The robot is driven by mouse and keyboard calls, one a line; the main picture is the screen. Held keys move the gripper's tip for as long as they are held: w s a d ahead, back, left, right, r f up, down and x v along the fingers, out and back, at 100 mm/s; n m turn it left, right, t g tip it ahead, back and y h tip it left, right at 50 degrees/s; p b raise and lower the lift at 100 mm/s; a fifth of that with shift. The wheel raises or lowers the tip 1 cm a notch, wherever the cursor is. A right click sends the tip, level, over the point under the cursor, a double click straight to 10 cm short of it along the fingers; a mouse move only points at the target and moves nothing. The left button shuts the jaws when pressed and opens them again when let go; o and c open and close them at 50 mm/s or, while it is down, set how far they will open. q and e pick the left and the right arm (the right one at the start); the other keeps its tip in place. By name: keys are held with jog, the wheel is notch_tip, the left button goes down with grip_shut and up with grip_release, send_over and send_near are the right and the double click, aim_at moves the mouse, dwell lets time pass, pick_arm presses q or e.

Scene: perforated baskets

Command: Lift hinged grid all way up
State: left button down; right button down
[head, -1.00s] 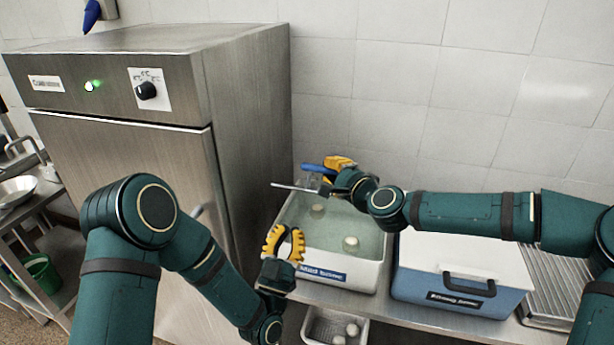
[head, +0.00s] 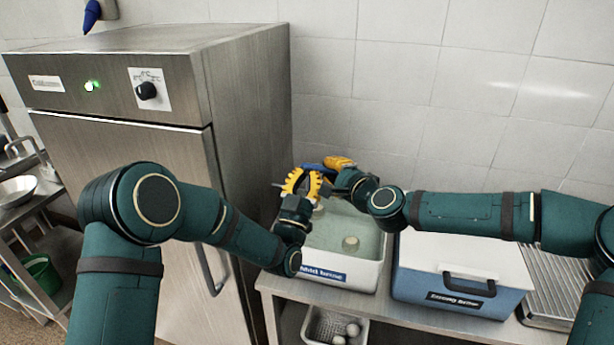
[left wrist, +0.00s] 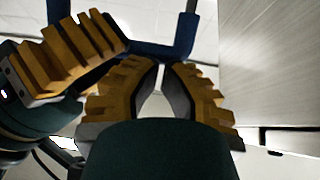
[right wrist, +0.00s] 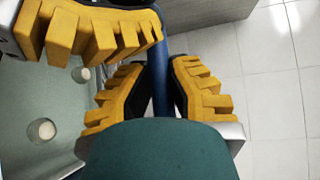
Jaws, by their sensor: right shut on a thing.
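A blue handle bar (head: 312,167) stands over the back left of the white tub (head: 345,280). It also shows as a blue frame in the left wrist view (left wrist: 150,50) and between the right fingers in the right wrist view (right wrist: 158,85). My right gripper (head: 338,172) is shut on this bar. My left gripper (head: 305,178) is just in front of and below the handle. Its fingertips nearly meet close to the blue frame in the left wrist view (left wrist: 163,66); I cannot tell whether they touch the frame. The hinged grid itself is mostly hidden behind the grippers.
The tub holds greenish liquid and pale round pieces (head: 350,243). A steel cabinet (head: 245,110) stands close at left. A white-lidded blue cooler (head: 460,270) stands at right on the counter. A tiled wall (head: 420,90) is behind.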

jog(key=shift+d, duration=0.15)
pick_arm(q)
jog(key=shift+w+d+r, duration=0.1)
jog(key=shift+w+r, duration=0.25)
jog(key=shift+r, duration=0.2)
jog(key=shift+w+r, duration=0.35)
jog(key=shift+r, duration=0.2)
pick_arm(e)
jog(key=shift+f, duration=0.1)
jog(key=shift+s+a+f, duration=0.15)
jog(key=shift+a+f, duration=0.05)
jog(key=shift+a, duration=0.05)
jog(key=c, duration=1.3)
grip_release()
jog(key=o, duration=0.4)
jog(key=shift+d, duration=0.1)
jog(key=shift+o, duration=0.2)
pick_arm(q)
jog(key=shift+d+r, duration=0.15)
pick_arm(e)
jog(key=shift+r, duration=0.1)
